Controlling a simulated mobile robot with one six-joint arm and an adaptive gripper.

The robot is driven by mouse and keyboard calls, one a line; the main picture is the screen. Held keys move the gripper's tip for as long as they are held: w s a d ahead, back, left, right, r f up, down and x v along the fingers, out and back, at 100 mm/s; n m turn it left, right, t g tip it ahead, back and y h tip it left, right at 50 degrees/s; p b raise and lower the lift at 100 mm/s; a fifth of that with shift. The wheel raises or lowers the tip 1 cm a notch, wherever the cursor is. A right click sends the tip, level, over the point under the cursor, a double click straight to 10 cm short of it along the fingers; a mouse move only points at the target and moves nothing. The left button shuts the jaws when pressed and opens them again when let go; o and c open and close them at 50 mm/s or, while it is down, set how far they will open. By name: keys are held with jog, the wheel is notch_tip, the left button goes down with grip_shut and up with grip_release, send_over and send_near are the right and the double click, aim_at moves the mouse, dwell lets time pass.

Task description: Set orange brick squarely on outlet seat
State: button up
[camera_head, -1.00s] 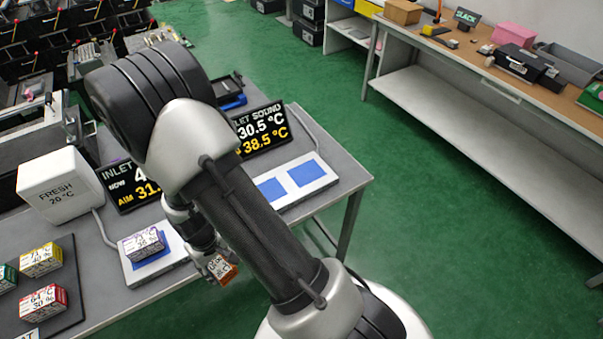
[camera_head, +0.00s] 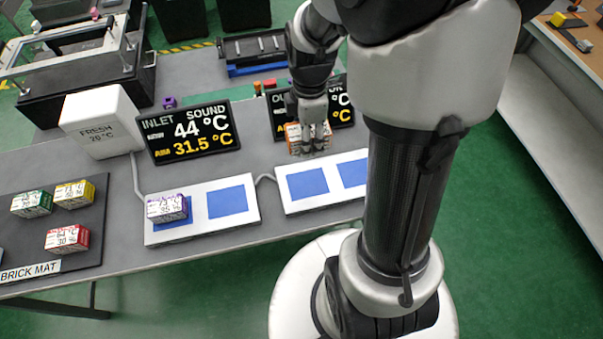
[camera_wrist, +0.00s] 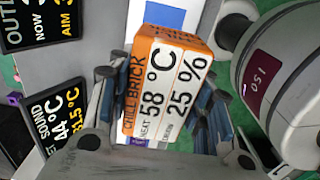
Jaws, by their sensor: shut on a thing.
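My gripper (camera_head: 309,142) is shut on the orange brick (camera_head: 294,136), which shows in the head view just in front of the right-hand display. In the wrist view the orange brick (camera_wrist: 165,85) fills the middle between the fingers, its label reading "58 °C" and "25 %". The outlet seat is the white plate (camera_head: 284,209) with two bare blue squares, one of them a blue pad (camera_head: 307,184) just below the gripper in the picture. The other blue pad (camera_head: 354,172) is partly hidden by my arm. The brick is held apart from the plate.
The left white plate (camera_head: 205,238) carries a purple brick (camera_head: 167,208) on one pad; its other pad (camera_head: 227,202) is bare. The inlet display (camera_head: 187,132) and outlet display (camera_head: 341,103) stand behind. Several bricks lie on the dark brick mat (camera_head: 90,222). A white box (camera_head: 100,121) stands at left.

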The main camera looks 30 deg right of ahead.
aim_at(307, 184)
notch_tip(307, 184, down, 20)
jog(key=b, duration=0.6)
jog(key=shift+s+d+r+b, duration=0.1)
jog(key=shift+r+b, duration=0.05)
jog(key=shift+b, duration=0.2)
jog(key=shift+f, duration=0.2)
jog(key=o, duration=1.3)
jog(key=shift+c, duration=0.2)
jog(key=shift+r, duration=0.15)
